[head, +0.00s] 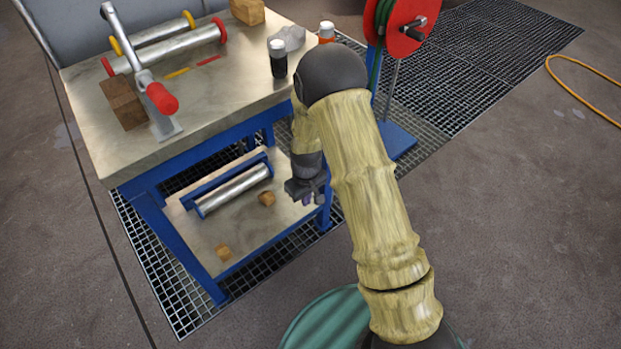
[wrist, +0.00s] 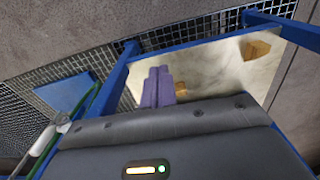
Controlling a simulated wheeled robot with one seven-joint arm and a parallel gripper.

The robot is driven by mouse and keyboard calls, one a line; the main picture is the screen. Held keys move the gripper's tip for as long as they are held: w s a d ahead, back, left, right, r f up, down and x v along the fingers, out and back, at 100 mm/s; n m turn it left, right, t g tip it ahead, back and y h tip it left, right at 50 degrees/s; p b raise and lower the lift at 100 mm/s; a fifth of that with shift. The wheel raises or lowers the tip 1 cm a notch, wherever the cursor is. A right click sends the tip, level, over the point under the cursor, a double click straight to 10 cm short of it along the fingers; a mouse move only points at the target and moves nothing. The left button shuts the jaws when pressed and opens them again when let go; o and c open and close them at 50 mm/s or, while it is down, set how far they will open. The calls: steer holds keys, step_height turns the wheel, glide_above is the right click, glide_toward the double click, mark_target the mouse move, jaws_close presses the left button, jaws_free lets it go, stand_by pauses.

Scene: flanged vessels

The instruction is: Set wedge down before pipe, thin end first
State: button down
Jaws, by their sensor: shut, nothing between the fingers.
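A short grey metal pipe (head: 235,190) lies in a blue frame on the lower shelf of the bench. A small wooden piece (head: 266,198), perhaps a wedge, sits just before the pipe near its right end. Another small wooden piece (head: 223,251) lies nearer the shelf's front edge. I cannot tell which way their thin ends point. My gripper (head: 307,199) is shut and empty at the right side of the lower shelf. Its purple fingers (wrist: 158,86) are together in the wrist view. One wooden piece (wrist: 256,49) shows there to their right, apart from them.
The blue-legged bench top (head: 200,118) carries pipes with coloured rings (head: 170,48), a red-handled lever (head: 161,98), wooden blocks (head: 122,102) and a dark bottle (head: 278,58). A blue leg (head: 324,206) stands close to my gripper. A red reel (head: 408,22) stands behind my arm.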

step_height(320, 180, up, 7)
steer(key=d+p, duration=0.1)
steer(key=p, duration=0.2)
steer(key=shift+s+d+m, duration=0.15)
steer(key=shift+s+m, duration=0.15)
steer(key=s+d+r+m+t, duration=0.1)
steer(key=s+d+r+m, duration=0.3)
steer(key=s+r, duration=0.45)
steer(key=s+d+r+m+t, duration=0.1)
steer(key=s+d+r+m, duration=0.1)
steer(key=s+d+r, duration=0.65)
step_height(320, 180, up, 38)
steer(key=w+a+p, duration=0.1)
steer(key=a+p, duration=0.1)
steer(key=p, duration=3.4)
steer(key=shift+w+f, duration=0.2)
steer(key=shift+w, duration=0.05)
steer(key=shift+f, duration=0.1)
